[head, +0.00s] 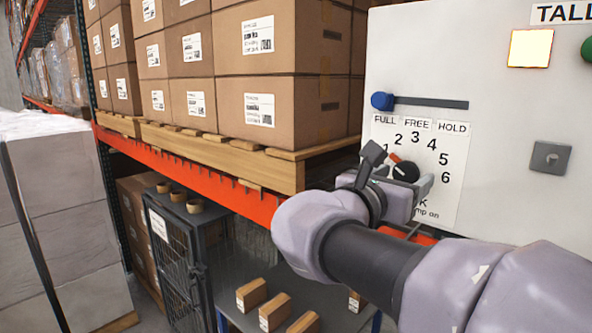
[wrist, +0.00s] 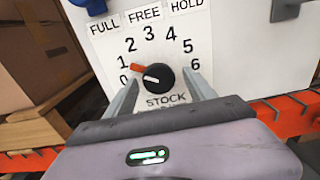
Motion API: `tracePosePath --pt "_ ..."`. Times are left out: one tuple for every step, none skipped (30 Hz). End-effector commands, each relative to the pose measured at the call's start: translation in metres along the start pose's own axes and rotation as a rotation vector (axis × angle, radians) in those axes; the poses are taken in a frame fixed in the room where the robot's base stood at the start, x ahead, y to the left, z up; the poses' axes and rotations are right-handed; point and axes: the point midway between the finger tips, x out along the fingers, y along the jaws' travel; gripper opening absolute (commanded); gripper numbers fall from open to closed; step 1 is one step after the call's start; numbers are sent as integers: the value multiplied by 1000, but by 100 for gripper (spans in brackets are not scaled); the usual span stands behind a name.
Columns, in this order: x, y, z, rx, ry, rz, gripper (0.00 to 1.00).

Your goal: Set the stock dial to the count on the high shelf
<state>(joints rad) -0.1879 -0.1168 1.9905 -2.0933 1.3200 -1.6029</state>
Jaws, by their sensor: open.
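The stock dial (wrist: 160,80) is a black knob with a white mark on a white panel. Its orange pointer (wrist: 137,68) points at 1 on a scale from 0 to 6. The dial also shows in the head view (head: 405,172), partly behind my gripper. My gripper (head: 398,172) is open, with one finger on each side of the knob in the wrist view (wrist: 161,80); I cannot tell whether they touch it. A rack shelf (head: 200,172) with an orange beam carries stacked cartons (head: 268,105) on a pallet. I cannot tell whether this is the high shelf.
A blue slider (head: 382,101) sits at the left end of its slot, above FULL. A lit yellow square (head: 530,48), green button (head: 587,49) and grey plate (head: 550,157) are on the panel.

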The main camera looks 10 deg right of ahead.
Motion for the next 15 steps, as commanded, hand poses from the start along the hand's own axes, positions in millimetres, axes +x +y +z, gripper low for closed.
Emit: tracePosePath --pt "2 0 0 0 0 -1 64" --pt "3 0 0 0 0 0 64" --pt "4 0 0 1 0 0 64" --pt "4 0 0 1 0 0 64" --pt "4 0 0 1 0 0 64" --pt "4 0 0 1 0 0 64" --pt "4 0 0 1 0 1 64" --pt "4 0 0 0 0 1 64" --pt "4 0 0 0 0 0 64" --pt "4 0 0 0 0 0 58" --pt "4 0 0 0 0 0 52" --pt "4 0 0 0 0 0 44" --pt "4 0 0 0 0 0 38" --pt "4 0 0 0 0 0 32" --pt "4 0 0 0 0 0 24"
